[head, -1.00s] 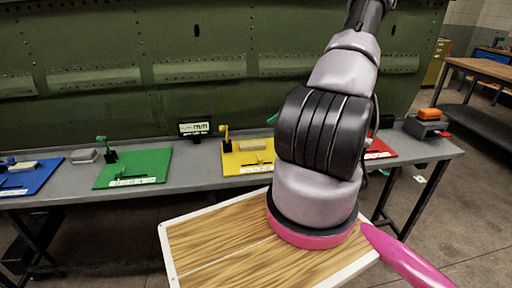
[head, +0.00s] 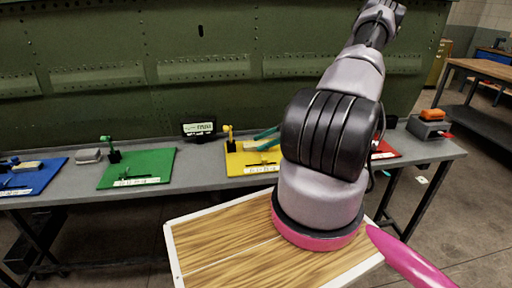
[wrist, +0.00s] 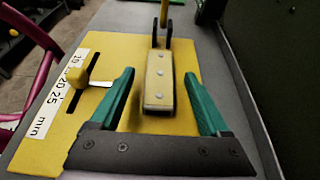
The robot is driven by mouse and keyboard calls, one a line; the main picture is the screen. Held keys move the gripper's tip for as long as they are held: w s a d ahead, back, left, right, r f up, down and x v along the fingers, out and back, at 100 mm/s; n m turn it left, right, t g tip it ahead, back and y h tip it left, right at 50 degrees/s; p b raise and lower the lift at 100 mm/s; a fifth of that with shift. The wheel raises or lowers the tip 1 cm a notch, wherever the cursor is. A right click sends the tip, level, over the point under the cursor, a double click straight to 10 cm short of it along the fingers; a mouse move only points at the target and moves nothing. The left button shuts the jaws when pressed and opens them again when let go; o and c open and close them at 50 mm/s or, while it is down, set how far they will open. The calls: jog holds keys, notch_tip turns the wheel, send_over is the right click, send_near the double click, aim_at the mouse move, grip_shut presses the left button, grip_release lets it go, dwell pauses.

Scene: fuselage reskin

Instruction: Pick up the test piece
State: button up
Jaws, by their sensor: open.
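The test piece looks to be the pale block with several rivet-like dots (wrist: 158,82) on the yellow board (wrist: 190,55) in the wrist view. My gripper (wrist: 158,92) is open, its two green fingers on either side of the block with gaps between, apart from it. In the head view the green fingers (head: 265,137) show over the yellow board (head: 236,162), left of my arm. Whether the fingers are level with the block is hard to tell.
A yellow upright post (wrist: 163,18) stands at the block's far end. A yellow slider knob (wrist: 82,74) sits beside a printed scale left of the fingers. A green board (head: 150,166) and blue board (head: 30,178) lie on the bench. The green riveted panel (head: 130,40) rises behind.

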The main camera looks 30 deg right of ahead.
jog(key=shift+w+a+f, duration=0.15)
jog(key=shift+a+f, duration=0.1)
jog(key=shift+a, duration=0.25)
grip_shut()
